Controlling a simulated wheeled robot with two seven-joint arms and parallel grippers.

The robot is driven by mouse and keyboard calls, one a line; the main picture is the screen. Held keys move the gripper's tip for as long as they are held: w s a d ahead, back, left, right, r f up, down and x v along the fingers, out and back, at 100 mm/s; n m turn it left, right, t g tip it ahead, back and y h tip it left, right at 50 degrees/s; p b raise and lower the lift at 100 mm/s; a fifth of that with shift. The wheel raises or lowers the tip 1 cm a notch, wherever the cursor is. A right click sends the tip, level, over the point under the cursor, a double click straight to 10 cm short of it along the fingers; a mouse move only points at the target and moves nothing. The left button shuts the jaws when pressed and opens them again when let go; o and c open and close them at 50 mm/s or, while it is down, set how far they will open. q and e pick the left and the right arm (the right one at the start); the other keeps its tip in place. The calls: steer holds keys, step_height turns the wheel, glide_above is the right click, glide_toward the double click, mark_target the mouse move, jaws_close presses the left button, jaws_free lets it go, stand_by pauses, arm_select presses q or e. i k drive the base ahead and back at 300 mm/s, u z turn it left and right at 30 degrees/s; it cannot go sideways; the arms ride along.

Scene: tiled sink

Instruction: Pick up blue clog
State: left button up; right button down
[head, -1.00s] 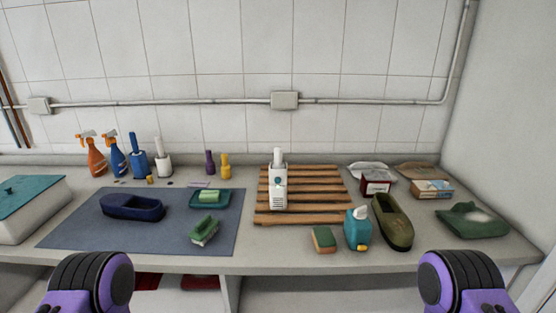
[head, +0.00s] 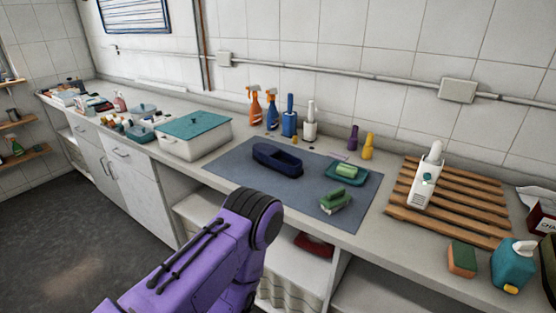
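The blue clog (head: 277,158) is a dark navy slip-on shoe lying on the blue-grey mat (head: 232,167) on the counter. It points slightly toward the lower right and nothing touches it from above. My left arm, purple with a black joint, shows at the lower middle, in front of the counter and below the clog. Its gripper is not visible. My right arm and gripper are out of view.
A green soap in a teal dish (head: 346,173) and a green brush (head: 335,202) share the mat. A white box with teal lid (head: 194,135) stands left. Spray bottles (head: 271,110) stand behind. A wooden rack (head: 480,210) is right.

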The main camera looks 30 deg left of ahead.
mark_target(270, 156)
steer(key=u, duration=2.75)
steer(key=i, duration=1.75)
steer(key=z, duration=2.1)
